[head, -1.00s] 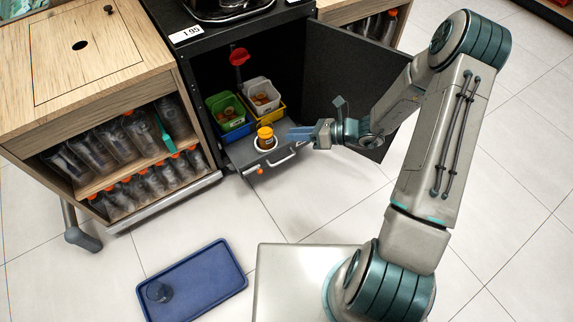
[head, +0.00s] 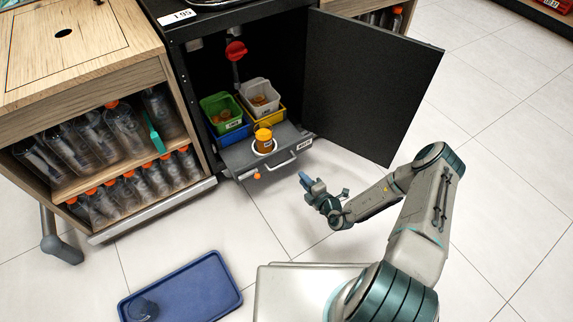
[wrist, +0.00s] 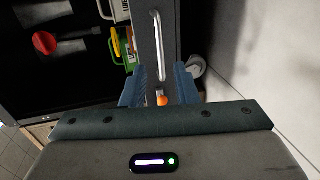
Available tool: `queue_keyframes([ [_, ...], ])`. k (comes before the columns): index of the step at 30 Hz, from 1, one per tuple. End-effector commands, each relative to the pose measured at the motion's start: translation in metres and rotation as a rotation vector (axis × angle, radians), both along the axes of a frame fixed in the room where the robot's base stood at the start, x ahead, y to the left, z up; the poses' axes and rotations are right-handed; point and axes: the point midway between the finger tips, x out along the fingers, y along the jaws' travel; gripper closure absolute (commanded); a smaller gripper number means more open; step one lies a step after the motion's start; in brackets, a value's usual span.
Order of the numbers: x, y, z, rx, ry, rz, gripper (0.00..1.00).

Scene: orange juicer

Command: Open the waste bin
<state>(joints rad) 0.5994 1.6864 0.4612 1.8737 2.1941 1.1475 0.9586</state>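A grey pull-out drawer (head: 240,160) juts from the bottom of the black cabinet, with a silver bar handle (head: 283,163) on its front and a small label at its right end that I cannot read. An orange-lidded jar (head: 264,141) stands in a white ring on it. I cannot tell which part is the waste bin. My gripper (head: 305,180) is in front of the drawer, below and right of the handle, apart from it. In the wrist view, my gripper (wrist: 160,85) has its two blue fingers spread and empty; the handle (wrist: 157,45) shows beyond the fingertips.
The black cabinet door (head: 370,85) stands open at the right. Green (head: 222,112), white (head: 260,97), blue and yellow bins sit inside the cabinet. A wooden bottle cart (head: 85,110) is at the left. A blue tray (head: 185,285) lies at the front. Floor at the right is clear.

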Motion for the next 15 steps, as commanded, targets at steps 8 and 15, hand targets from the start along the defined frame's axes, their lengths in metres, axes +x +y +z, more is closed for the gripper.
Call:
queue_keyframes([
  [8,0.046,0.032,-0.016,-0.003,-0.006,0.005,0.73],
  [15,0.083,0.057,-0.023,-0.003,-0.005,0.005,0.73],
])
